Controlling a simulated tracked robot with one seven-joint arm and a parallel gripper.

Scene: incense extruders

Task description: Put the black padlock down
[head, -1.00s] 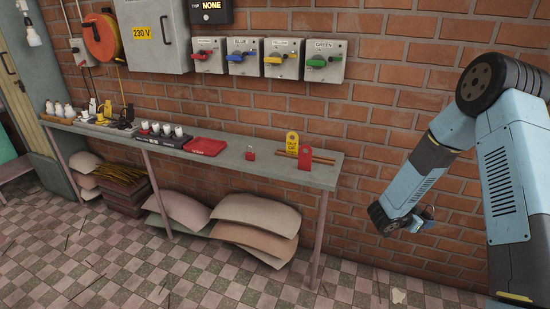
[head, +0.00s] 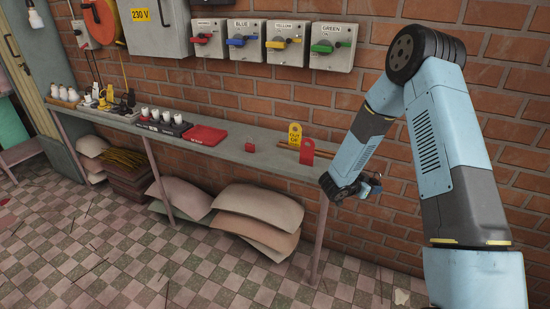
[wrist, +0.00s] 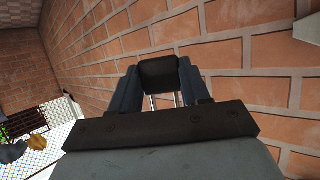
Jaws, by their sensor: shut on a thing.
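The black padlock (wrist: 159,73) is held between the two fingers of my gripper (wrist: 160,84) in the wrist view. Its dark body is at the fingertips, and its bright shackle points back towards the palm. In the head view my gripper (head: 371,184) is at the right end of the narrow grey shelf (head: 228,150), in front of the brick wall. The padlock is too small and too covered to make out there.
On the shelf are a small red padlock (head: 250,146), a yellow tag (head: 295,134), a red tag (head: 307,151), a red case (head: 205,135) and several white cups. Bare shelf shows around the red padlock. Sacks (head: 258,208) lie below. Coloured switches line the wall.

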